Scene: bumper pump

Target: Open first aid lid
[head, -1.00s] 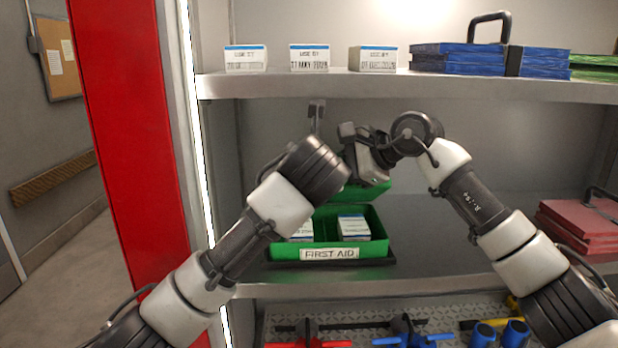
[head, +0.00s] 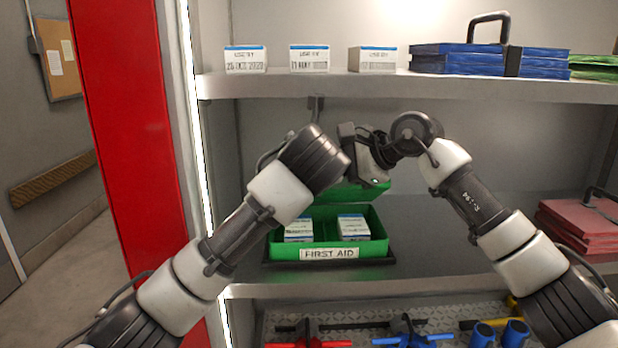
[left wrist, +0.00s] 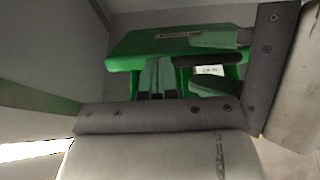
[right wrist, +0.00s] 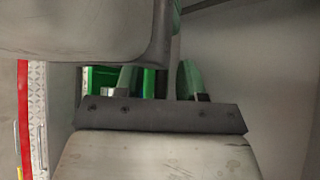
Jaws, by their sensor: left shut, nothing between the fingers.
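The green first aid box (head: 283,250) sits on the middle shelf with white cartons (head: 352,227) inside. Its front bears a FIRST AID label. Its green lid (head: 366,190) stands raised at the back, partly hidden by my arms. In the left wrist view, my left gripper (left wrist: 157,75) has its fingers together and empty, in front of green surfaces of the box. My right gripper's fingers (right wrist: 157,82) are apart, with no held thing visible between them. They also show in the left wrist view, either side of a dark bar (left wrist: 207,60); contact is unclear.
The upper shelf (head: 300,87) holds small cartons and blue cases (head: 458,60) above my grippers. Red cases (head: 575,228) lie at the right of the middle shelf. Tools lie on the lower shelf. A red post (head: 130,150) stands at the left.

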